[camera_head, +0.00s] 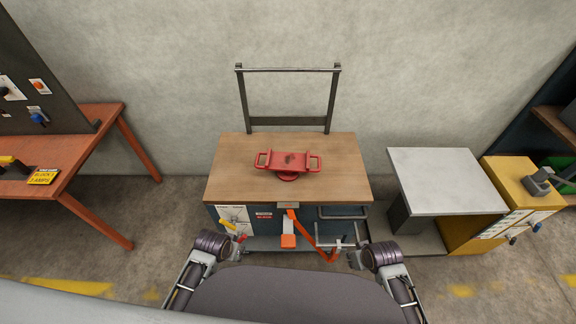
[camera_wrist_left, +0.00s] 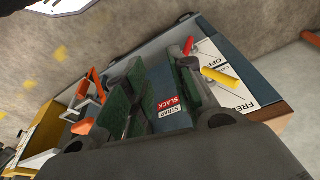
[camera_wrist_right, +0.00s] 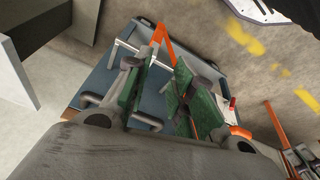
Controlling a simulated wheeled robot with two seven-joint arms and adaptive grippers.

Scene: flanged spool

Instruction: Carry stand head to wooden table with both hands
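The red stand head (camera_head: 288,161), with a loop handle at its left and right ends, sits on a round red base on the wooden tabletop (camera_head: 230,150) of a blue cart. My left gripper (camera_head: 242,243) is below and left of it, in front of the cart and apart from the stand head. In the left wrist view its green-padded fingers (camera_wrist_left: 160,85) stand apart with nothing between them. My right gripper (camera_head: 350,255) is below and right, also in front of the cart. In the right wrist view its fingers (camera_wrist_right: 162,95) are apart and empty. Neither wrist view shows the stand head.
An orange strap (camera_head: 305,235) hangs on the cart's front. A metal frame (camera_head: 288,121) rises behind the tabletop. A grey-topped table (camera_head: 445,180) and yellow cabinet (camera_head: 510,185) stand right. An orange bench (camera_head: 95,150) stands left. Floor between bench and cart is clear.

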